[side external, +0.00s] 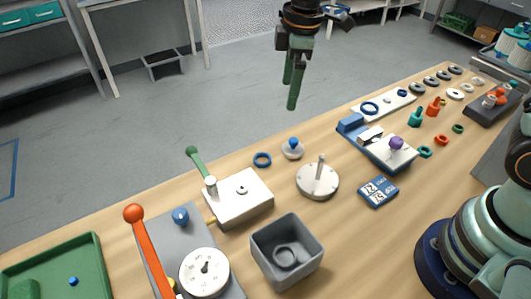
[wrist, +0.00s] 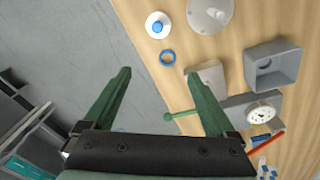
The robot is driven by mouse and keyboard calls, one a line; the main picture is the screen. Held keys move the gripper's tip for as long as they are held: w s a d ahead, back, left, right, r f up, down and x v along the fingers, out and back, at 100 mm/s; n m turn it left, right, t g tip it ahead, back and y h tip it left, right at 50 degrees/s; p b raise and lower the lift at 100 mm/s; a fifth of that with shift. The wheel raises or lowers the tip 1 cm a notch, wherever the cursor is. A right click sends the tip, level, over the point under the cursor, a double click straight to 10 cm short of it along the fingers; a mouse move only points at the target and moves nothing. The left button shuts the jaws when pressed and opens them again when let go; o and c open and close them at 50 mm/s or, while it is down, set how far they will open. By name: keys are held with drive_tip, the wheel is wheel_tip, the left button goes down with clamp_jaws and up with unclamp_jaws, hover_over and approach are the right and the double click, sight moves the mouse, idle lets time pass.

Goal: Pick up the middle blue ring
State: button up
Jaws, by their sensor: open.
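A blue ring (side external: 262,160) lies flat on the wooden table, left of a white round base with a blue knob (side external: 292,149). The same ring shows in the wrist view (wrist: 167,57), just beyond the gap between my fingertips. Another blue ring (side external: 370,108) lies on a white board (side external: 385,104) farther back, with a smaller blue one (side external: 402,93) at its far end. I cannot tell which of these is the middle one. My gripper (side external: 291,104) is open and empty, its green fingers (wrist: 158,73) spread, high above and apart from every ring.
A white box with a green lever (side external: 240,197), a grey disc with a peg (side external: 317,181) and a grey open bin (side external: 287,252) stand near the ring. The table's far edge runs close behind the ring.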

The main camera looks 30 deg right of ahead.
sight(264, 161)
drive_tip(key=a+f+n, duration=0.1)
drive_tip(key=f, duration=0.5)
drive_tip(key=w+a+f+n+g, duration=0.1)
drive_tip(key=a+f, duration=0.1)
drive_tip(key=f, duration=0.4)
drive_tip(key=w+a+f+n, duration=0.1)
drive_tip(key=f+n, duration=0.1)
drive_tip(key=f, duration=0.4)
drive_tip(key=shift+w+a+f, duration=0.15)
drive_tip(key=shift+a+f, duration=0.25)
drive_tip(key=c, duration=1.4)
